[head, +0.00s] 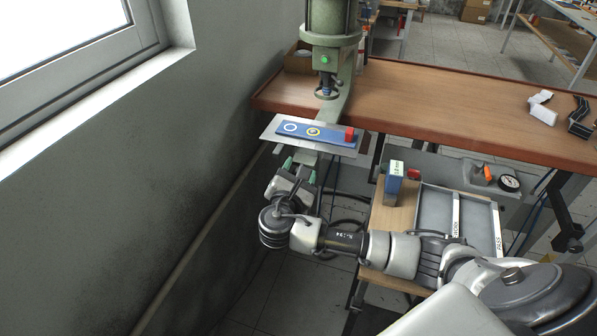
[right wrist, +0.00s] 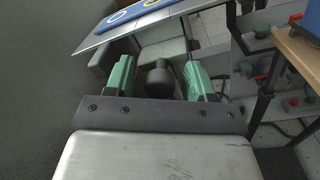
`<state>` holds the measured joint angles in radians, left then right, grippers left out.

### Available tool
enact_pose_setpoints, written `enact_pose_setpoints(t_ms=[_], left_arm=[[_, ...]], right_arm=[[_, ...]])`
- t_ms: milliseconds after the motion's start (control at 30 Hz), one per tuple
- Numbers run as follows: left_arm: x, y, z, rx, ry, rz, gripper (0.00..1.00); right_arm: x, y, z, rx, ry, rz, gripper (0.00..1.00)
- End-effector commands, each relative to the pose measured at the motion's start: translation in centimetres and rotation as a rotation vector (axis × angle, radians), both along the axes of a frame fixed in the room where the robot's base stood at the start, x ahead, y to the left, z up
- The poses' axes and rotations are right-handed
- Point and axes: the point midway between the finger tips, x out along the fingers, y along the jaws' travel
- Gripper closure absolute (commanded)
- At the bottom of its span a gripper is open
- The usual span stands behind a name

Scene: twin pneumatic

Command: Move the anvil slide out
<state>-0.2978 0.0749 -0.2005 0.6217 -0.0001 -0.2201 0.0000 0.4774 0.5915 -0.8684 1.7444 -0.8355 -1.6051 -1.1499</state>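The anvil slide is a grey plate (head: 267,131) with a blue strip (head: 302,132) bearing a white ring, a yellow ring and a red block (head: 349,134). It sits at the foot of the green press (head: 331,50), over the bench's front edge. Its edge shows at the top of the right wrist view (right wrist: 100,37). My right gripper (head: 299,170) is just below the plate's front edge. In the right wrist view its green fingers (right wrist: 159,80) are open, with a dark round knob (right wrist: 160,82) between them and gaps on both sides. My left gripper is out of view.
The grey wall (head: 120,180) is close on the left. A wooden side table (head: 390,217) with a blue block (head: 394,180) and a grey tray marked PASS (head: 435,203) stands to the right. The bench top (head: 430,95) is mostly clear beside the press.

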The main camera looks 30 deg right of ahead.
Motion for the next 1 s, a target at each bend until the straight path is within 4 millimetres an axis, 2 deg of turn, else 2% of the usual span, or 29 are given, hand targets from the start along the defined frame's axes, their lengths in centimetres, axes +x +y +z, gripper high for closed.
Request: enact_pose_setpoints(t_ms=[133,267,700,1000], left_arm=[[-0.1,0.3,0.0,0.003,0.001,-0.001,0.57],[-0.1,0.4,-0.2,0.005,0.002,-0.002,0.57],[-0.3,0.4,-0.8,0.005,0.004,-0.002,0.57],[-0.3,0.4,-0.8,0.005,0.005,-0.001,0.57]], right_arm=[[-0.1,0.1,0.0,0.000,0.000,0.000,0.46],[-1.0,1.2,-0.1,0.001,0.001,0.003,0.46],[-6.6,6.9,-0.1,0.002,0.001,0.002,0.46],[-7.6,7.8,0.0,0.000,0.000,0.000,0.46]])
